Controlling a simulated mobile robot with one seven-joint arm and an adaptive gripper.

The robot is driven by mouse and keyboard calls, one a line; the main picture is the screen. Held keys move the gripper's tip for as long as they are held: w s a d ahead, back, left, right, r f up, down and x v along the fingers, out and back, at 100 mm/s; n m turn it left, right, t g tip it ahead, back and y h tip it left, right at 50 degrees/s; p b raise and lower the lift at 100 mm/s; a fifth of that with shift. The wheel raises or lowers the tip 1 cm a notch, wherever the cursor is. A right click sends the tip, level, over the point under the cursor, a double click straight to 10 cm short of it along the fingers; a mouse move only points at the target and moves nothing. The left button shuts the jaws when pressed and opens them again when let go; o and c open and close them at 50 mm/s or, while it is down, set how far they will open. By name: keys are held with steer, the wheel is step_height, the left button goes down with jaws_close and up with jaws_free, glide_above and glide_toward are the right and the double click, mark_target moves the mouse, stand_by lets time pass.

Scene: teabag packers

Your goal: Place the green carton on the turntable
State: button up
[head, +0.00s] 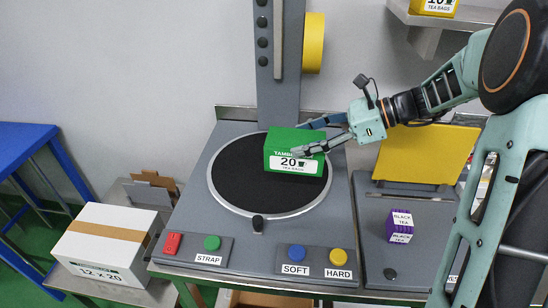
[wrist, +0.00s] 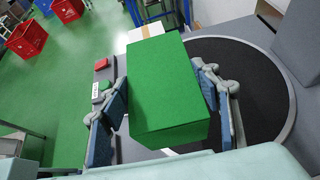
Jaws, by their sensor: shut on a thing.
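The green carton (head: 292,147) has a white label reading 20 tea bags on its front. In the head view it appears over the right half of the round black turntable (head: 240,178). Whether it touches the surface or hangs just above it, I cannot tell. My gripper (head: 309,137) reaches in from the right, shut on the carton. In the wrist view the carton (wrist: 168,90) sits between the two fingers, one pad on each side. The turntable (wrist: 262,100) shows behind and to the right of it there.
Red, green, blue and yellow buttons (head: 338,257) line the front edge. A grey column (head: 281,80) stands behind the turntable. A purple black-tea box (head: 400,227) and a yellow panel (head: 428,155) are at the right. A taped white carton (head: 105,240) is at lower left.

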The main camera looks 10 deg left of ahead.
mark_target(289, 138)
steer(key=a, duration=0.1)
steer(key=w+a+f, duration=0.2)
steer(key=a, duration=0.1)
steer(key=a+f, duration=0.1)
steer(key=w+a+f, duration=0.1)
steer(key=f, duration=0.2)
steer(key=shift+w+a+f, duration=0.1)
steer(key=shift+w+a, duration=0.3)
steer(key=shift+w+a+f+p, duration=0.1)
steer(key=shift+a+f, duration=0.1)
steer(key=shift+f, duration=0.6)
steer(key=shift+w+a+f+p, duration=0.15)
steer(key=shift+a+f, duration=0.05)
steer(key=shift+f, duration=0.55)
steer(key=shift+w+a+f+p, duration=0.1)
steer(key=shift+a+f, duration=0.1)
steer(key=shift+f, duration=0.6)
steer(key=shift+f, duration=0.15)
steer(key=o, duration=1.5)
